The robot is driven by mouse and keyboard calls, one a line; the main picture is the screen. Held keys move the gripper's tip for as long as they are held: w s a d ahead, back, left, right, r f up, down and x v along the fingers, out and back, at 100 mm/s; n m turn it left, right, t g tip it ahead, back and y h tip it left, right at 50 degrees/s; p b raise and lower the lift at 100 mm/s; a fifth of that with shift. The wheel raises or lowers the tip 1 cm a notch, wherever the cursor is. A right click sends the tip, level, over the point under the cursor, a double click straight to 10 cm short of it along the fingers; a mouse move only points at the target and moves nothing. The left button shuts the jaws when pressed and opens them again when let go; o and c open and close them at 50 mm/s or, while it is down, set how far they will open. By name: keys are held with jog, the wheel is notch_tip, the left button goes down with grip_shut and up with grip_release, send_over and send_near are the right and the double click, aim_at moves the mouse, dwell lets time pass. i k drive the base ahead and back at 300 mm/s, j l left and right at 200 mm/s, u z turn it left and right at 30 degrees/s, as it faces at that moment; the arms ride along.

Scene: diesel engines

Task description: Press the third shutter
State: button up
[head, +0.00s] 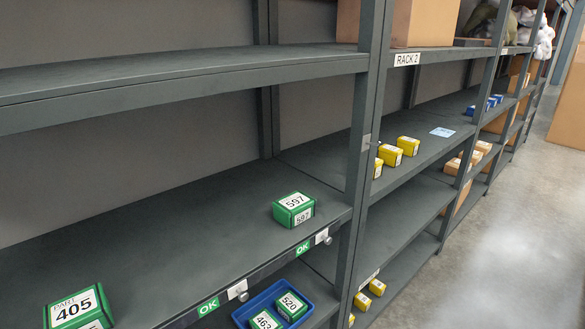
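I cannot make out anything that is plainly a shutter in the head view. Along the front edge of the middle shelf (190,225) are two small round grey knobs, one at the right (327,240) and one further left (243,296). Each has a white tag beside it and a green OK label nearby, the right label (302,248) and the left label (208,306). The tags are too small to read. My gripper is not in view.
Green boxes 597 (294,210) and 405 (78,308) stand on the middle shelf. A blue tray (245,314) below holds green boxes 520 and 463. Yellow boxes (391,154) stand in the bay marked RACK 2 (407,59). Clear floor (500,250) lies at the right.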

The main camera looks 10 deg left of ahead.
aim_at(239, 289)
jog(key=k+u, duration=0.1)
jog(key=u, duration=0.35)
jog(key=j+u, duration=0.1)
jog(key=u, duration=0.3)
jog(key=k+j+u, duration=0.1)
jog(key=u, duration=0.35)
jog(key=k+j+u, duration=0.1)
jog(key=u, duration=0.35)
